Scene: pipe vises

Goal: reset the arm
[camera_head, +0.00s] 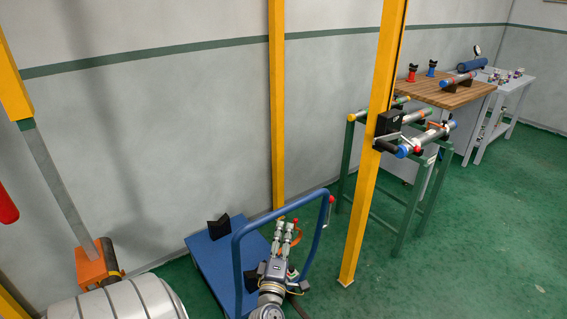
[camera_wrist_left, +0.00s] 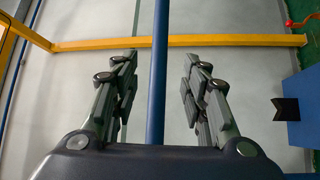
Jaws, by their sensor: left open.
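My left gripper (camera_head: 287,228) is in the lower middle of the head view, seen over the blue cart and framed by its raised blue handle (camera_head: 236,246). Its two grey fingers are apart, with no object held. In the left wrist view the open fingers of the left gripper (camera_wrist_left: 160,80) point up the picture. A blue bar (camera_wrist_left: 158,60) shows in the gap between them; I cannot tell how far beyond the fingers it lies. My right gripper is in neither view.
The blue cart deck (camera_head: 205,252) carries a black V-block (camera_head: 219,227). A yellow post (camera_head: 372,180) stands right of the gripper, another (camera_head: 277,110) behind it. A green pipe stand (camera_head: 402,212) and wooden-topped bench (camera_head: 435,91) are farther right. Green floor (camera_head: 470,250) is clear at lower right.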

